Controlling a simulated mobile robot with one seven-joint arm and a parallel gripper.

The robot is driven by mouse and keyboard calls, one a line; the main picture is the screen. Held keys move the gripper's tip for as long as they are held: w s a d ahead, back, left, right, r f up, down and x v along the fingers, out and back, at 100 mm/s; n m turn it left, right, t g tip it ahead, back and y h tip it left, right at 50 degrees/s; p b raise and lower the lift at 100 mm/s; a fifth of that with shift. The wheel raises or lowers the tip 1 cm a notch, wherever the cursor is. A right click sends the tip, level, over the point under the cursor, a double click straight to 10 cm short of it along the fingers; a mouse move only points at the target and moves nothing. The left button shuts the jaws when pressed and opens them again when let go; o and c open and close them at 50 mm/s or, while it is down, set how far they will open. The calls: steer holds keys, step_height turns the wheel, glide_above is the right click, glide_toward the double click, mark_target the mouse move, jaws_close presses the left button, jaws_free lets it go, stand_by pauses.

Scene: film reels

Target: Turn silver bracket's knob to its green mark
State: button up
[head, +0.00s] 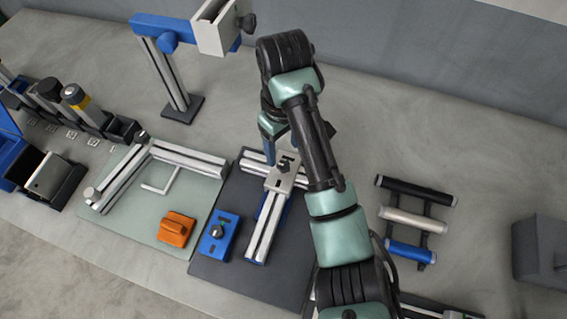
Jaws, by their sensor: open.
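The silver bracket (278,180) lies across the T-joint of the aluminium rails on the dark mat. Its black knob (284,166) stands on top. The knob's pointing direction and a green mark on this bracket are too small to make out. My gripper (274,150) is open and is over the far side of the silver bracket, close to the knob. One blue-grey finger shows left of the knob; my arm hides much of the rest. I cannot tell whether the finger touches anything.
A blue bracket (220,236) with a knob lies left of the rails, and an orange block (176,229) lies on the green mat (140,222). A blue-and-white stand (172,75) rises at the back. A rack of rollers (412,218) is at right.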

mark_target(284, 165)
step_height(284, 165, down, 6)
steer(key=shift+r+p, duration=0.1)
steer(key=shift+p, duration=0.35)
steer(key=shift+c, duration=0.3)
jaws_close()
